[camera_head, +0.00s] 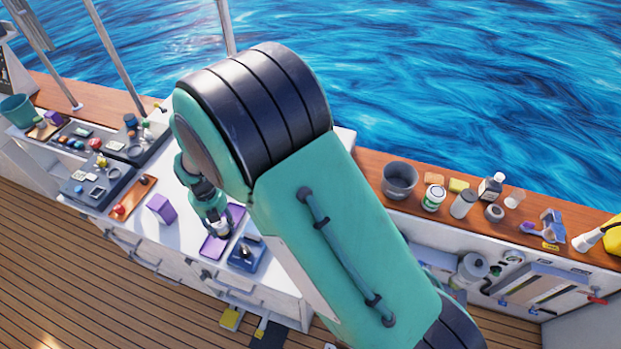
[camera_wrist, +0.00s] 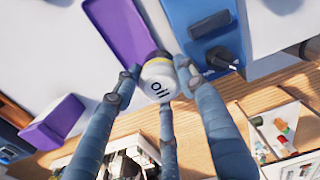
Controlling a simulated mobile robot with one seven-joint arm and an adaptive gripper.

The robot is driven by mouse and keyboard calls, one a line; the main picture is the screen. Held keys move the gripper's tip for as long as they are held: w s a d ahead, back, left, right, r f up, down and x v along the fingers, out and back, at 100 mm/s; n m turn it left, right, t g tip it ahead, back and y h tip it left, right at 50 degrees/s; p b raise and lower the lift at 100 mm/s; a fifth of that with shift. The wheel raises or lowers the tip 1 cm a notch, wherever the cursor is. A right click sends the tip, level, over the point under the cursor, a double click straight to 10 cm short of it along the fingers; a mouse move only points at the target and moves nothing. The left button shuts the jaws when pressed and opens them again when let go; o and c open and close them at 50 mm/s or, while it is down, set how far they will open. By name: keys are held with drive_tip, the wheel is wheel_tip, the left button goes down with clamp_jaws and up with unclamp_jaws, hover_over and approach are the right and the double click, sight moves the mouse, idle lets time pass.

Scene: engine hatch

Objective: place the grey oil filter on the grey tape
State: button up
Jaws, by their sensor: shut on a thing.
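The oil filter (camera_wrist: 158,82) is a short pale grey-white cylinder with "oil" printed on its end and a dark and yellow band. My gripper (camera_wrist: 160,78) is shut on it, with fingers around its sides. In the head view my gripper (camera_head: 216,222) is low over the white counter, by a purple tray (camera_head: 211,249). The filter overlaps the end of the purple tray (camera_wrist: 118,28) in the wrist view; I cannot tell whether they touch. A grey roll with a dark hole, apparently the grey tape (camera_head: 494,213), lies on the wooden ledge at right.
A blue device (camera_head: 247,254) stands right of the purple tray, and a purple block (camera_head: 161,208) to its left. The ledge also holds a grey bucket (camera_head: 400,180), a white jar (camera_head: 433,198) and a dark bottle (camera_head: 490,187) near the roll. My arm hides the counter's middle.

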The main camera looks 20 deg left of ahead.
sight(220, 223)
drive_tip(key=shift+r, duration=0.1)
wheel_tip(220, 223, up, 11)
drive_tip(key=shift+f, duration=0.15)
drive_tip(key=w+d+m, duration=0.3)
drive_tip(key=w+d, duration=0.5)
drive_tip(key=w, duration=0.5)
drive_tip(key=w+d+m, duration=0.2)
drive_tip(key=w+d, duration=0.6)
drive_tip(key=d, duration=0.4)
drive_tip(key=w+d+m, duration=0.3)
drive_tip(key=w+d, duration=0.5)
drive_tip(key=d, duration=0.3)
drive_tip(key=w+d+m, duration=0.2)
drive_tip(key=w+d, duration=0.6)
drive_tip(key=d, duration=0.4)
drive_tip(key=d+m, duration=0.8)
drive_tip(key=d, duration=4)
wheel_tip(220, 223, down, 20)
drive_tip(key=shift+r, duration=0.25)
